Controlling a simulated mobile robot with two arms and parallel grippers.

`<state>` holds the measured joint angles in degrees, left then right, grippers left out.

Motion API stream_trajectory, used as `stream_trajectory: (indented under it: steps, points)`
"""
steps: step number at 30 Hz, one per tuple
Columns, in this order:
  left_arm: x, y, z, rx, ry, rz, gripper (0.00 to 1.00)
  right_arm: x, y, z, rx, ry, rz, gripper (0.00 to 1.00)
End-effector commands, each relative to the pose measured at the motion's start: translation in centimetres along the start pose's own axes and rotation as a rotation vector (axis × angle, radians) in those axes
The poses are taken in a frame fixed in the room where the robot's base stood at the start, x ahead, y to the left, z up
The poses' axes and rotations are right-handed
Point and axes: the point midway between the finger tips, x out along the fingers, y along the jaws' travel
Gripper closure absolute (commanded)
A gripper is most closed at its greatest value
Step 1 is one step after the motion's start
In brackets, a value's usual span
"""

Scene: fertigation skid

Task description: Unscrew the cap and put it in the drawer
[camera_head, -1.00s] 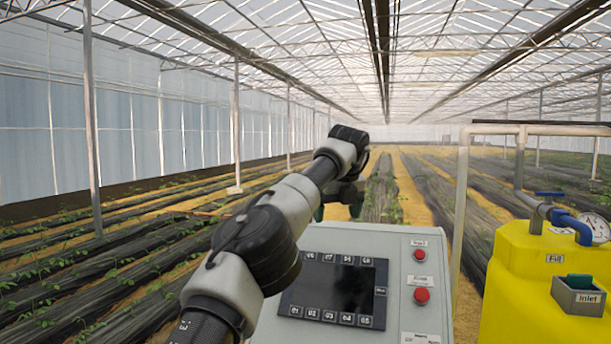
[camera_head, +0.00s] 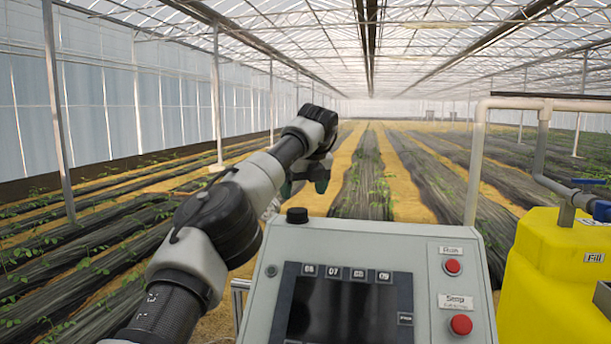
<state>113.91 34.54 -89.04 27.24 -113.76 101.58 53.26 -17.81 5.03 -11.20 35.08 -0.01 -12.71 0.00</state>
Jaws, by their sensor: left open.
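My left gripper (camera_head: 304,184) is beyond the grey console's back edge, with dark green fingertips pointing down. It is open, and no held thing shows. My left arm hides part of it. I cannot make out the cap for certain. A yellow tank (camera_head: 545,275) with a "Fill" label stands at the right edge, cut off by the frame. A small grey box (camera_head: 603,294) on the tank's front is mostly out of frame. No drawer can be made out. My right gripper is not in view.
The grey control console (camera_head: 255,305) with a dark screen and two red buttons fills the lower middle. A black round knob (camera_head: 297,215) sits on its top. A pale pipe frame (camera_head: 478,165) stands between console and tank. Crop rows lie beyond.

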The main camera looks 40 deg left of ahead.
Motion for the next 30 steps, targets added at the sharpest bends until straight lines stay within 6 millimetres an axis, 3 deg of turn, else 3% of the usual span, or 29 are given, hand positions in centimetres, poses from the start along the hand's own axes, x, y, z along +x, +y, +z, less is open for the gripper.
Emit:
stream_trajectory:
  steps: [6,12,23,30]
  points:
    - [3.8,0.1,0.1,0.0,0.002,0.002,0.16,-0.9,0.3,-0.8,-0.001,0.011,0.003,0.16]
    - [5.8,0.0,0.0,0.0,0.002,0.0,0.16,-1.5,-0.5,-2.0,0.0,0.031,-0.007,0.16]
    - [6.4,0.0,0.0,0.0,0.001,-0.002,0.16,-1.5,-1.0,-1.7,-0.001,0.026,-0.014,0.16]
    - [6.3,0.0,0.0,0.0,0.001,-0.002,0.51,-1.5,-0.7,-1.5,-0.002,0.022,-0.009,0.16]
